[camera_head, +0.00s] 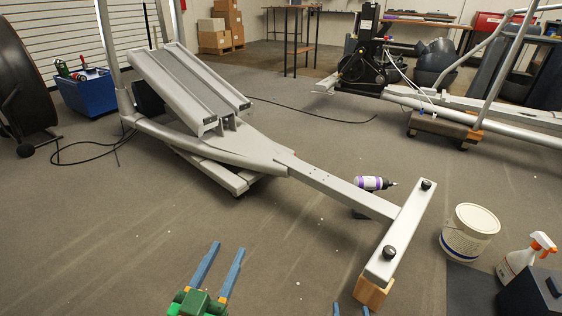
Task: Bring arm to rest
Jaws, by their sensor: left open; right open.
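My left gripper (217,272) shows at the bottom centre-left, with two blue fingers on a green body. Its fingers are spread apart, with only bare carpet between them. My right gripper (350,310) shows only as blue fingertips at the bottom edge, left of the wooden block; they are apart, and the rest is cut off. Neither gripper touches anything that I can see.
A grey elliptical frame (330,185) crosses the floor, its end bar (402,232) propped on a wooden block (371,293). A purple-and-white bottle (371,183) is beside the beam. A white bucket (468,232) and spray bottle (518,262) stand right. Left-front carpet is clear.

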